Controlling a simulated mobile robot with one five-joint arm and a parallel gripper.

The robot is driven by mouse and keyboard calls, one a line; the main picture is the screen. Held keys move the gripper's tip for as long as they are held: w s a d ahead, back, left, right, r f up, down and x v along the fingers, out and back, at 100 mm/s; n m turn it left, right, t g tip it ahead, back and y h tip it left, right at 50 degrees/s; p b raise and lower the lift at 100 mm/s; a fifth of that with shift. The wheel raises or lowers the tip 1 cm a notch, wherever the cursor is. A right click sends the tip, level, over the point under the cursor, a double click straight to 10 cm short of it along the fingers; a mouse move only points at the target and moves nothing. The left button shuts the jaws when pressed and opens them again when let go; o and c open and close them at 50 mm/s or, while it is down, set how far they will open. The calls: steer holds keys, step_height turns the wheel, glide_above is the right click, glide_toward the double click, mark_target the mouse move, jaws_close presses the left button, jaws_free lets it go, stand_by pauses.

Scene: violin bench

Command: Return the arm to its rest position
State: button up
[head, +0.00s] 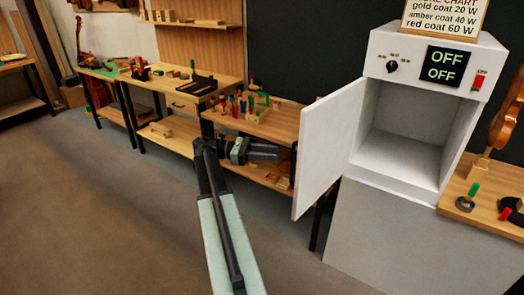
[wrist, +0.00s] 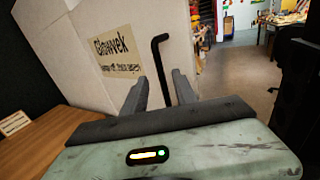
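My arm (head: 222,235) reaches forward from the bottom of the head view. My gripper (head: 277,152) is at its end, left of the open white cabinet door (head: 328,150), with its fingers pointing right. In the wrist view my gripper (wrist: 158,90) shows two dark fingers spread apart, with nothing gripped. A black bent handle (wrist: 158,50) on a pale panel shows beyond and between the fingers. I cannot tell how far it is from the fingertips.
The cabinet (head: 410,130) is empty inside, and its display (head: 446,65) reads OFF. A bench (head: 262,124) with small bottles stands behind my gripper. A violin (head: 502,115) is at the right. The floor (head: 90,210) on the left is clear.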

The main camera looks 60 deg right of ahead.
steer(key=shift+s+d, duration=0.1)
steer(key=w+a+r+n+t+h+p, duration=0.2)
steer(key=w+a+n+t+h+p, duration=0.15)
steer(key=w+a, duration=0.9)
steer(key=w+a+f+m+t+y+p, duration=0.1)
steer(key=a+f, duration=0.5)
steer(key=a, duration=0.8)
steer(key=w+a+f+m+t+y+p, duration=0.2)
steer(key=w+a+f+m+t+y, duration=0.2)
steer(key=a, duration=1.1)
steer(key=w+a+f+m+t+y+p, duration=0.1)
steer(key=w+a+f+m+t+y, duration=0.2)
steer(key=a, duration=1.2)
steer(key=w+f+t+y, duration=0.2)
steer(key=w+f+t, duration=0.1)
steer(key=f+t, duration=0.1)
steer(key=shift+w+f+t, duration=0.25)
steer(key=shift+f+t, duration=0.15)
steer(key=shift+t, duration=0.15)
